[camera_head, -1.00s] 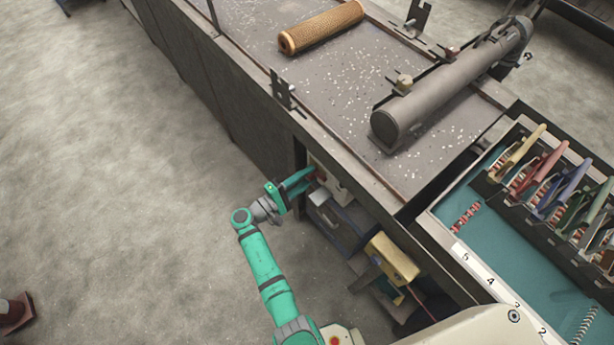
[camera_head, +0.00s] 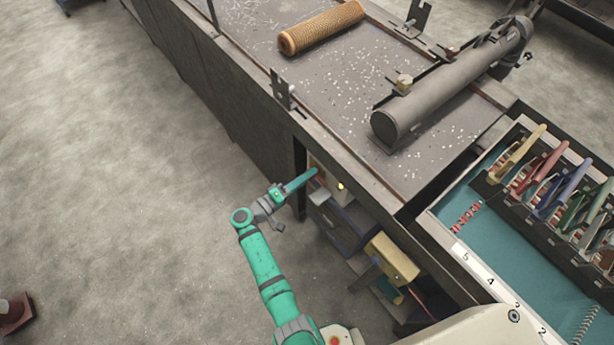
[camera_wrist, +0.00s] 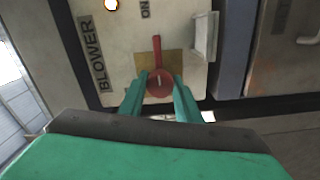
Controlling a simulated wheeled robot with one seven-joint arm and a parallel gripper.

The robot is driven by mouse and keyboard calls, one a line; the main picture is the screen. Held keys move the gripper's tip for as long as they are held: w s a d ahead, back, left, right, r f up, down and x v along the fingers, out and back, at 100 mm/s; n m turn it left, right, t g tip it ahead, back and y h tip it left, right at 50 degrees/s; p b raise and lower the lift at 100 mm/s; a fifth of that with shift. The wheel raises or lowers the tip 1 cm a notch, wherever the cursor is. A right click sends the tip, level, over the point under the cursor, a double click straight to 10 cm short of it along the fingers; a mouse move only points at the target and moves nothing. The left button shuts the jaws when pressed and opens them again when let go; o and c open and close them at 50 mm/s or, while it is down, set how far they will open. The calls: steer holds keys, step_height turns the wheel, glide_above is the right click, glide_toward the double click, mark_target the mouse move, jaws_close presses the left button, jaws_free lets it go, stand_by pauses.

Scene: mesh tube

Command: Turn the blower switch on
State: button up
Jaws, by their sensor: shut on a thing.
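The blower switch is a red rotary knob with a lever (camera_wrist: 156,50) on a pale panel (camera_wrist: 118,60) marked BLOWER. In the wrist view the lever points up the picture, toward the ON mark (camera_wrist: 146,10). A round lamp (camera_wrist: 111,4) at the panel's upper edge glows; it also glows yellow in the head view (camera_head: 341,187). My gripper (camera_wrist: 160,82) is shut on the knob, with one green finger on each side. In the head view my gripper (camera_head: 314,173) reaches the panel on the bench's side, and its fingertips partly hide the switch.
The bench top (camera_head: 340,100) above carries an orange mesh tube (camera_head: 322,27) and a grey cylinder (camera_head: 450,80). A yellow box (camera_head: 393,258) sits below and right of the panel. A teal tray (camera_head: 515,255) with coloured-handled tools is at right.

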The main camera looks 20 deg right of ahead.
stand_by(0.3)
steer(key=o, duration=1.1)
steer(key=shift+c, duration=0.2)
steer(key=shift+a, duration=0.1)
steer(key=v, duration=1)
steer(key=shift+s+a, duration=0.2)
steer(key=shift+a, duration=0.1)
